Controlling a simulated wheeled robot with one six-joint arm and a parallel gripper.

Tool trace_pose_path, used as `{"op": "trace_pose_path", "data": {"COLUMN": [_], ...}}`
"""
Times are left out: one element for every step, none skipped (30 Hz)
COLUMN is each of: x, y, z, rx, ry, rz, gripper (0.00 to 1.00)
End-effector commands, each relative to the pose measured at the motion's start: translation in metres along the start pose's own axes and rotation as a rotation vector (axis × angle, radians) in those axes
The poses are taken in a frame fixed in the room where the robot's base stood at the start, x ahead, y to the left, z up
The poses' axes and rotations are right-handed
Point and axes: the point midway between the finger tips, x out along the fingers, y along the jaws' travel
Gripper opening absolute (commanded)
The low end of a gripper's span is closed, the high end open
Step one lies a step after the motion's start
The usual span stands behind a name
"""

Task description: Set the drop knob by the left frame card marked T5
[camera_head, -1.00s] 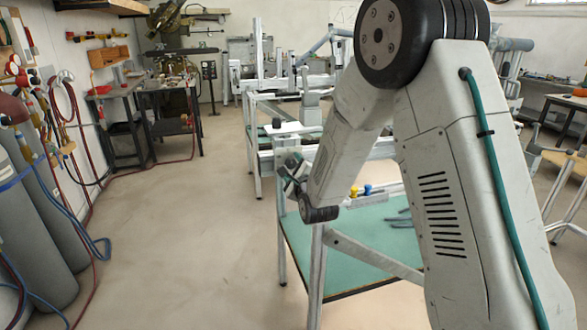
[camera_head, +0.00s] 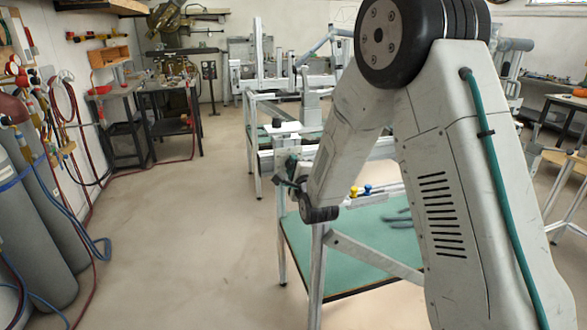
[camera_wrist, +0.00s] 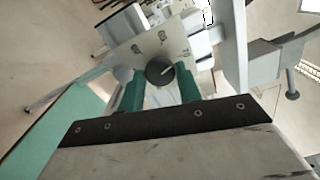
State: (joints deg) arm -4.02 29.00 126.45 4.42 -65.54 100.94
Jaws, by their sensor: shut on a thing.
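The dark round drop knob (camera_wrist: 160,70) with a white pointer line sits on a pale plate (camera_wrist: 150,45) in the wrist view. The pointer is aimed to the upper right. Several small dark marks are printed around it, too blurred to read. My gripper (camera_wrist: 160,80) has its two green fingers closed on the knob, one at each side. In the head view my gripper (camera_head: 293,170) is at the near left corner of the green-topped bench, partly hidden by my wrist. The knob cannot be made out there. I cannot make out a card reading T5.
A green bench top (camera_head: 345,245) lies below my arm. Gas cylinders (camera_head: 40,225) stand at the left. The floor (camera_head: 180,230) between is clear.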

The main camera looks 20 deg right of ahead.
Motion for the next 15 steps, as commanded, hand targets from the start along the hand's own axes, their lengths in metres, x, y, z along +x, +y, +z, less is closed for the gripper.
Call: {"op": "trace_pose_path", "data": {"x": [-0.0004, -0.0004, -0.0004, -0.0004, -0.0004, -0.0004, -0.0005, -0.0005, -0.0005, -0.0005, -0.0005, -0.0005, -0.0005, -0.0005, -0.0005], "y": [0.0007, 0.0007, 0.0007, 0.0007, 0.0008, 0.0008, 0.0008, 0.0008, 0.0009, 0.0009, 0.0009, 0.0009, 0.001, 0.001, 0.001], "z": [0.0, 0.0, 0.0, 0.0, 0.0, 0.0, 0.0, 0.0, 0.0, 0.0, 0.0, 0.0, 0.0, 0.0, 0.0], "rx": [-0.044, -0.072, -0.111, -0.139, -0.168, -0.206, -0.235, -0.263, -0.302, -0.33, -0.358, -0.397, -0.425, -0.453, -0.492], "ry": [0.0, 0.0, 0.0, 0.0, 0.0, 0.0, 0.0, 0.0, 0.0, 0.0, 0.0, 0.0, 0.0, 0.0, 0.0], "rz": [0.002, 0.002, 0.002, 0.002, 0.002, 0.002, 0.002, 0.002, 0.002, 0.002, 0.002, 0.002, 0.002, 0.002, 0.002], "gripper": [0.12, 0.12, 0.12, 0.12, 0.12, 0.12, 0.12, 0.12, 0.12, 0.12, 0.12, 0.12, 0.12, 0.12, 0.12]}}
